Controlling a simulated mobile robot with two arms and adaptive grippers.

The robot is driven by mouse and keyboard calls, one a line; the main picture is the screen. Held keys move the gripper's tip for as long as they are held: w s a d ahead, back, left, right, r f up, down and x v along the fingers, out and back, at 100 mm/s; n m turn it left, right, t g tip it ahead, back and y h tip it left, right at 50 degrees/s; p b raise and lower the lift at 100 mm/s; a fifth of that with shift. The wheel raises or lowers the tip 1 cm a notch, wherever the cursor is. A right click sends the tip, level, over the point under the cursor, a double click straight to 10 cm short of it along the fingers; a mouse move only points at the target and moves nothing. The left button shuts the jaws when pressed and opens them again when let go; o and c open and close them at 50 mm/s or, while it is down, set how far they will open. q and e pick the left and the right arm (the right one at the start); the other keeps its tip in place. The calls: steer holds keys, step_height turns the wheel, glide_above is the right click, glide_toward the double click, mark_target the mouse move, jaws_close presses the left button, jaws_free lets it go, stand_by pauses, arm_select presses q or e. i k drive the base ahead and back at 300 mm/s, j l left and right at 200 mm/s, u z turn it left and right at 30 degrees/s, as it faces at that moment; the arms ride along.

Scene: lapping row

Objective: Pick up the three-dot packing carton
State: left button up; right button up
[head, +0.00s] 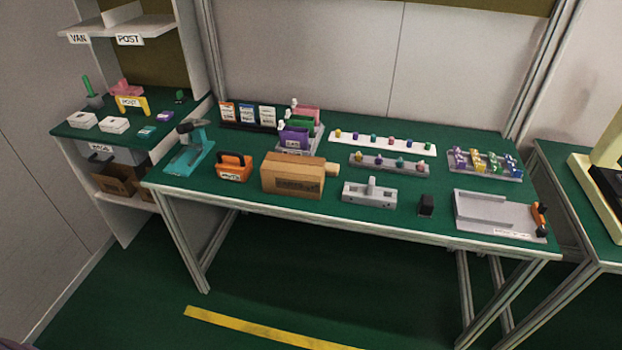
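No dot marks are clear enough to read, so I cannot tell which thing is the three-dot packing carton. A brown cardboard-coloured box (292,176) with a dark printed label stands at the front of the green-topped bench (330,222). Two small white boxes with dark marks lie on the green shelf at the left: a left white box (82,121) and a right white box (115,125). Brown cartons (116,178) sit on the lower shelf, partly in shadow. Neither of my grippers is in view.
A yellow strip (250,328) marks the clear floor in front.

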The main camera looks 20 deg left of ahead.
mark_target(276, 183)
steer(key=j+z, duration=0.85)
steer(key=j, duration=0.15)
